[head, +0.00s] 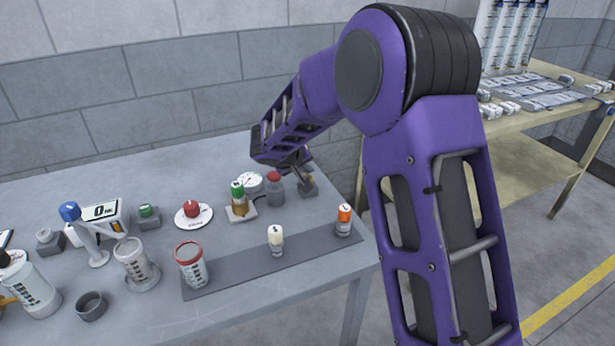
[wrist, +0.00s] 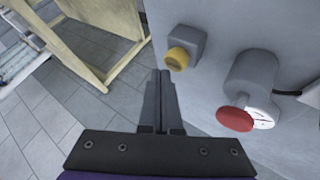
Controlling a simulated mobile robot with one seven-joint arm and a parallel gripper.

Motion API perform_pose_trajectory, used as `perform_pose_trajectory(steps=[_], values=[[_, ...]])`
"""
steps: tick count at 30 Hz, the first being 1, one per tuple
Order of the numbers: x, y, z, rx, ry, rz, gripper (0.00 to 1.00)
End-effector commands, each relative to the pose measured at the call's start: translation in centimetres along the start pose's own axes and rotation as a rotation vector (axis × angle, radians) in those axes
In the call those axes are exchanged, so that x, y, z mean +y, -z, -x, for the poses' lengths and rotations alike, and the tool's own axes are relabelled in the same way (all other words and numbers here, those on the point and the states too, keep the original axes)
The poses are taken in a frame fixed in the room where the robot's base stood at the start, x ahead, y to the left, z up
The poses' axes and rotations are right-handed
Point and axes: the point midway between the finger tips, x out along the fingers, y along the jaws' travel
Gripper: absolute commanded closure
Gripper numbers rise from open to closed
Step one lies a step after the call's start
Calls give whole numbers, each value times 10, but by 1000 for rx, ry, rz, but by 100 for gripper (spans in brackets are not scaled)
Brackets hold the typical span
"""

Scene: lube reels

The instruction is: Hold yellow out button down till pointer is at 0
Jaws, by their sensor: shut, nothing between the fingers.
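The yellow button (wrist: 178,59) sits on a small grey box in the wrist view. In the head view the grey box (head: 309,190) is at the right rear of the table, and its button is largely hidden by my gripper. My gripper (wrist: 160,74) is shut and empty, with its fingertips just below and left of the button in the wrist view, apart from it in the picture. A round white dial (head: 249,182) stands left of the red-topped cylinder. It also shows in the wrist view (wrist: 265,117), partly hidden, and I cannot read its pointer.
The red-topped grey cylinder (wrist: 250,78) stands beside the yellow button's box. The table edge is close on the right. A wooden bench (head: 520,165) stands beyond it.

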Motion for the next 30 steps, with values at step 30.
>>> perform_pose_trajectory(steps=[30], values=[[28, 28, 38, 2, 0, -1, 100]])
